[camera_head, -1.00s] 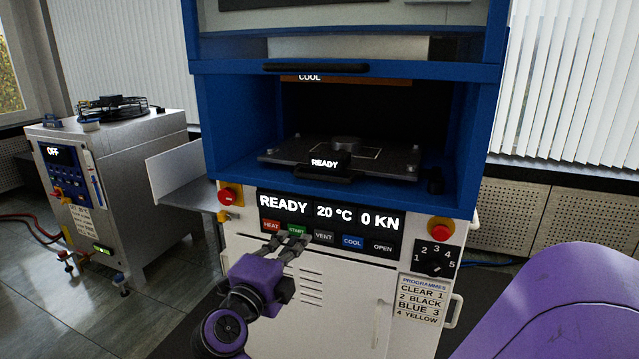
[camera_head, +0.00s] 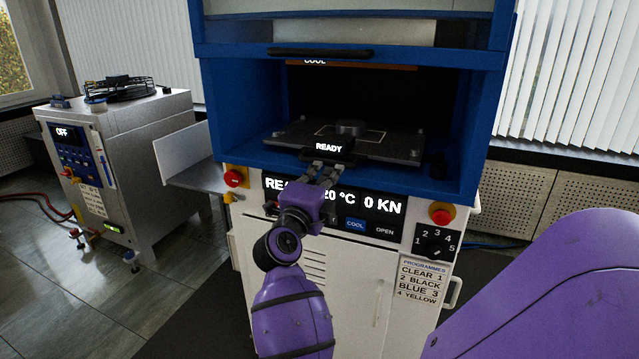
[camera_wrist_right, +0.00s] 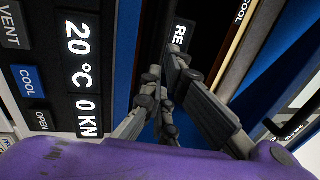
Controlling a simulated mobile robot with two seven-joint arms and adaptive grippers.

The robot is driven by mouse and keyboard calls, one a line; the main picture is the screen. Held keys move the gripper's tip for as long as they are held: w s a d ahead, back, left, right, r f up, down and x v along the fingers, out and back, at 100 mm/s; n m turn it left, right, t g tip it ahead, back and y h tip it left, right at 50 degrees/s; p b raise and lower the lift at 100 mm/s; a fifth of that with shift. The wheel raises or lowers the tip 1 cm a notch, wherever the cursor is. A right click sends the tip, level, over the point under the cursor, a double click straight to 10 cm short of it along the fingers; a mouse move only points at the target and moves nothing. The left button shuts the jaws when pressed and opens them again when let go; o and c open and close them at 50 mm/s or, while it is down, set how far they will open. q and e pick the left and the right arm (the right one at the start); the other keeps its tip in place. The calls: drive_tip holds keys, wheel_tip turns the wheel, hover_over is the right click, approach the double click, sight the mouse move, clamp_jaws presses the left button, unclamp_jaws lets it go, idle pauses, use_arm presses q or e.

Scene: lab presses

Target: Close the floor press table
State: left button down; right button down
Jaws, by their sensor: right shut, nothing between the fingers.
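The floor press is a blue and white cabinet with an open bay. Its table, a dark flat plate (camera_head: 392,146), lies in the lower part of the bay, its front edge near the bay's front lip. A round dark puck (camera_head: 351,128) sits on the plate. A black handle with a READY label (camera_head: 329,148) is at the table's front. My right gripper (camera_head: 326,170) is shut and empty, its fingertips just below and at the handle; contact cannot be told. In the wrist view the shut fingers (camera_wrist_right: 174,68) point at the READY label (camera_wrist_right: 182,38). My left gripper is not in view.
A blue upper door with a black handle (camera_head: 320,52) is above the bay. The button panel (camera_head: 375,229) and red stop knobs (camera_head: 440,213) are below it. My purple arm link fills the lower right.

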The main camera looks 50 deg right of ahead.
drive_tip(key=shift+w+d, duration=0.15)
drive_tip(key=shift+d, duration=0.3)
drive_tip(key=shift+r, duration=0.1)
